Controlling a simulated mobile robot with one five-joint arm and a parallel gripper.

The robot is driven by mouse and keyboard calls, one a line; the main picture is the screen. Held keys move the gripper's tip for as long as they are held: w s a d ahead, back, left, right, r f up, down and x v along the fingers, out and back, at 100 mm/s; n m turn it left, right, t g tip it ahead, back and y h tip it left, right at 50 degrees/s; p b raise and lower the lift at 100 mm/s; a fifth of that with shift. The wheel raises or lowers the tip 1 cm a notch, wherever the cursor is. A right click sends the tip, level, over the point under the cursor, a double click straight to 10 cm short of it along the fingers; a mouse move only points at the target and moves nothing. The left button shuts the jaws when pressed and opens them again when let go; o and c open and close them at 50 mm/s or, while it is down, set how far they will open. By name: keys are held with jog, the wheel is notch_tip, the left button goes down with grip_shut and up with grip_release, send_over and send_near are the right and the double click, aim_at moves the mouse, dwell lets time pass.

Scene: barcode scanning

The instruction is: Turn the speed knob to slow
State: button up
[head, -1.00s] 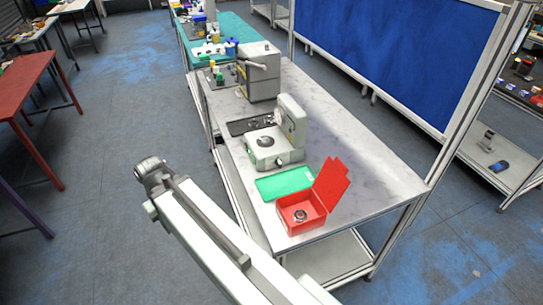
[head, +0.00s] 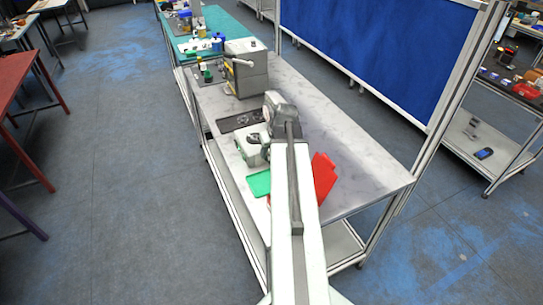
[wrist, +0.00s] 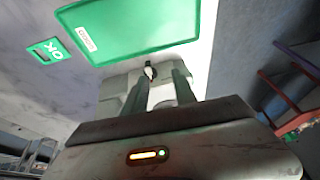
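The pale grey-green machine (head: 247,150) stands on the bench, partly hidden behind my arm in the head view. In the wrist view its front face (wrist: 112,88) lies just beyond my gripper (wrist: 162,78). A small dark knob with a light mark (wrist: 150,71) shows there, near the tip of the left finger. The two fingers are apart with a gap between them, and nothing is visibly held. I cannot tell whether a finger touches the knob, nor read its setting. In the head view my fingers are hidden by my wrist.
A green tray (head: 259,184) lies in front of the machine; it shows large in the wrist view (wrist: 130,25), beside a green OK label (wrist: 48,51). A red open box (head: 323,178) is mostly behind my arm. A grey machine with a lever (head: 247,70) stands farther back.

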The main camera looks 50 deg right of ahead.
aim_at(269, 160)
jog(key=d+f+b, duration=0.1)
jog(key=f+b, duration=0.1)
jog(key=w+d+f+b, duration=0.1)
jog(key=f+b, duration=0.1)
jog(key=b, duration=0.1)
jog(key=f+b, duration=0.2)
jog(key=f, duration=0.1)
jog(key=shift+w+d, duration=0.35)
jog(key=shift+d, duration=0.05)
grip_shut()
jog(key=shift+d+r, duration=0.1)
jog(key=shift+d, duration=0.1)
jog(key=shift+a, duration=0.15)
